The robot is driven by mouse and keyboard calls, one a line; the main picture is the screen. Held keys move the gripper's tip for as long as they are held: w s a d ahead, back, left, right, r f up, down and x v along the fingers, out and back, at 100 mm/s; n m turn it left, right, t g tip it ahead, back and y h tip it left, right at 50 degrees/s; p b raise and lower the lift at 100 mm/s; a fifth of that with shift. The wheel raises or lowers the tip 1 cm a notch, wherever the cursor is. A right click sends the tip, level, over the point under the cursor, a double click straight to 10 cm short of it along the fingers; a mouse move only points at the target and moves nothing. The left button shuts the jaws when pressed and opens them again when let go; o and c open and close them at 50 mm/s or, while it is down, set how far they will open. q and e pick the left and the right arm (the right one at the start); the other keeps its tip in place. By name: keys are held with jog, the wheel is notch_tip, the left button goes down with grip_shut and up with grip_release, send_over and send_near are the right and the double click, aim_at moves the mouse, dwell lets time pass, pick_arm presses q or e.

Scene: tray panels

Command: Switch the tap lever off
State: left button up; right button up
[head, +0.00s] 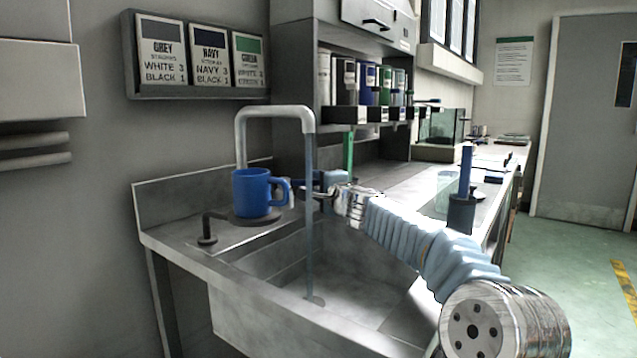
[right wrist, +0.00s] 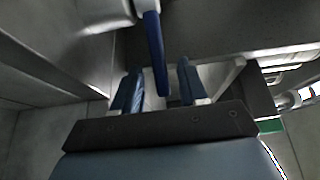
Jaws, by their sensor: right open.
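The grey tap (head: 275,112) arches over the sink, and a thin stream of water (head: 309,220) falls from its spout into the basin. My right gripper (head: 306,190) is behind the stream, near the tap's base and right of the blue mug. In the right wrist view, my right gripper (right wrist: 160,70) is open, with its two dark blue fingers apart. A blue bar that looks like the tap lever (right wrist: 152,45) hangs from a pale rounded body and reaches between the fingers. Whether it touches either finger I cannot tell. In the head view the lever is not clear. My left gripper is out of view.
The blue mug (head: 251,193) stands on a dark round plate (head: 240,218), close to the gripper. A black bent rod (head: 208,228) is left of it. The sink basin (head: 330,270) is below my right arm. A dark holder (head: 461,213) stands on the counter at right.

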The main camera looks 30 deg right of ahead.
aim_at(312, 184)
grip_shut()
dwell(0.3)
jog(key=shift+s+a+f+m+h+b, duration=0.2)
jog(key=shift+a+m+h+b, duration=0.15)
jog(key=shift+h+b, duration=0.2)
jog(key=shift+s+a+f+m+h+b, duration=0.1)
jog(key=shift+s+a+m+h+b, duration=0.15)
jog(key=shift+m+h+b, duration=0.25)
jog(key=h, duration=0.1)
jog(key=m+g+h, duration=0.1)
jog(key=a+h, duration=0.1)
jog(key=shift+s+r, duration=0.25)
jog(key=shift+s+a+m+g+h+p, duration=0.25)
jog(key=shift+m+g+h, duration=0.1)
jog(key=shift+m+h, duration=0.2)
jog(key=shift+s+a+m+g+h+p, duration=0.1)
jog(key=shift+a+m+g+h+p, duration=0.1)
jog(key=shift+m+g+h, duration=0.25)
